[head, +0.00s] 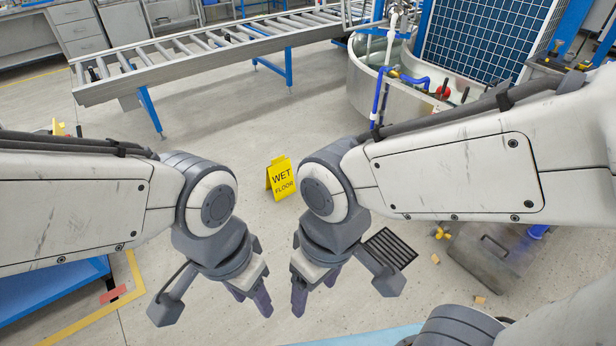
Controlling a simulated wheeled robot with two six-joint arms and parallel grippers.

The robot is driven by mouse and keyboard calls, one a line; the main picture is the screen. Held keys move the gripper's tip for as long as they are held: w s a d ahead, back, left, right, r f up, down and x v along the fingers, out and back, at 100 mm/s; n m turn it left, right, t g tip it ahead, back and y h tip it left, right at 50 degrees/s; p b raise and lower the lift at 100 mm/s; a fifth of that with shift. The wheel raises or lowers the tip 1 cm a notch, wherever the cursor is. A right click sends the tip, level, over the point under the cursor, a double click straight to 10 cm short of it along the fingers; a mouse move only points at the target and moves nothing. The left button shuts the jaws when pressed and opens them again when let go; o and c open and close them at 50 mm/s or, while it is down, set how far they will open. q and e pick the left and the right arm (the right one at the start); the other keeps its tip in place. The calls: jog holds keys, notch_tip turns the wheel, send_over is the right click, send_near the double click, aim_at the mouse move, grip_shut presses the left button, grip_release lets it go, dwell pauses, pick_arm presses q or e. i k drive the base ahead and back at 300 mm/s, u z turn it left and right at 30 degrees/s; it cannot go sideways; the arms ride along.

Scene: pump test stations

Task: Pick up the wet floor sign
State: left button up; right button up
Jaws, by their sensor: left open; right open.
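The yellow wet floor sign (281,180) stands upright on the floor near the middle of the head view, with black "WET FLOOR" lettering. Its right edge is close to my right arm's wrist in the picture. My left gripper (252,298) points down to the lower left of the sign, open and empty. My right gripper (315,288) points down below the sign in the picture, open and empty. Neither gripper touches the sign.
A roller conveyor (200,45) on blue legs runs across the back. A round metal tank (375,90) with blue pipes stands at back right. A black floor drain grate (391,248) and a grey lidded box (490,255) lie to the right. Floor around the sign is clear.

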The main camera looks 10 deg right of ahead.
aim_at(280, 178)
jog(key=u, duration=0.3)
jog(key=i, duration=1)
jog(key=u, duration=0.3)
jog(key=i, duration=2.4)
jog(key=z, duration=0.35)
